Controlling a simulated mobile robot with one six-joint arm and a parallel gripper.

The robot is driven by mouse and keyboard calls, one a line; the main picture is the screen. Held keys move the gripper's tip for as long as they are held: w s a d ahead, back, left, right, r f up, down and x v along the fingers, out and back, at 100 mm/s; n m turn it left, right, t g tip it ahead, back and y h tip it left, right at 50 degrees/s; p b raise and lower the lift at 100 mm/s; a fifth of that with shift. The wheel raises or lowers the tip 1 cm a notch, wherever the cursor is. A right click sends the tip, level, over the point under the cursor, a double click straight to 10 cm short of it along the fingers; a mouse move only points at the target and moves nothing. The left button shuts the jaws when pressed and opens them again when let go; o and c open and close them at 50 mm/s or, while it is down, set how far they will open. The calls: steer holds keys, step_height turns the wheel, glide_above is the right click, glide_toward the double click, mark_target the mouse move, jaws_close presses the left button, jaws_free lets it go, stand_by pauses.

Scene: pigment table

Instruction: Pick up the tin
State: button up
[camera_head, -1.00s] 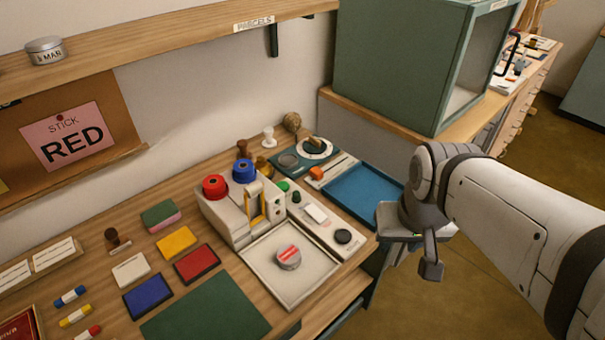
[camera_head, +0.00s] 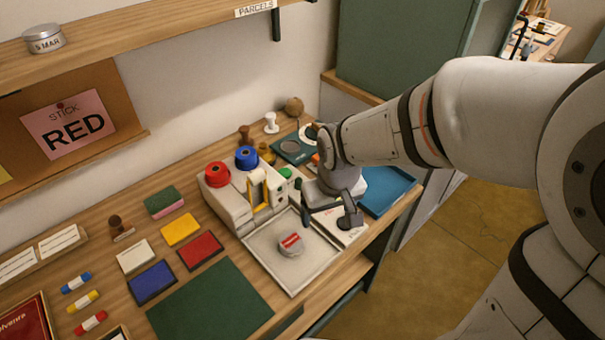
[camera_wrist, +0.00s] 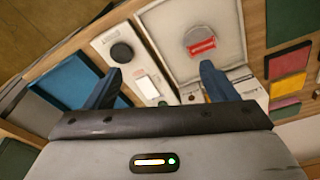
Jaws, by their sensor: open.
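A small round grey tin with a red and white label (camera_head: 291,245) lies in the pale square tray (camera_head: 270,275). It also shows in the wrist view (camera_wrist: 199,41), beyond the fingertips and right of their middle. Another silver tin (camera_head: 44,39), marked "MAR", stands on the wall shelf at the upper left. My gripper (camera_head: 329,224) is open and empty. It is above the right side of the tray and the white panel beside it, up and to the right of the labelled tin. Both fingers show in the wrist view (camera_wrist: 160,90), with nothing between them held.
A tape dispenser with red and blue rolls (camera_head: 232,195) stands directly behind the tray. A blue tray (camera_head: 388,192) lies right of my gripper. A green mat (camera_head: 210,303) and several coloured pads lie to the left. The table's front edge is close to the tray.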

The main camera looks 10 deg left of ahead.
steer(key=n, duration=0.2)
glide_above(291, 241)
steer(key=f, duration=0.4)
steer(key=shift+s+d+f, duration=0.1)
steer(key=shift+d+f, duration=0.2)
steer(key=shift+f, duration=0.05)
step_height(291, 241, down, 6)
steer(key=shift+s+a+f+p, duration=0.1)
steer(key=shift+a+p, duration=0.05)
steer(key=shift+p, duration=0.15)
steer(key=shift+f, duration=0.65)
steer(key=shift+c, duration=0.2)
steer(key=c, duration=1.1)
steer(key=shift+a+r, duration=0.1)
steer(key=shift+c, duration=0.2)
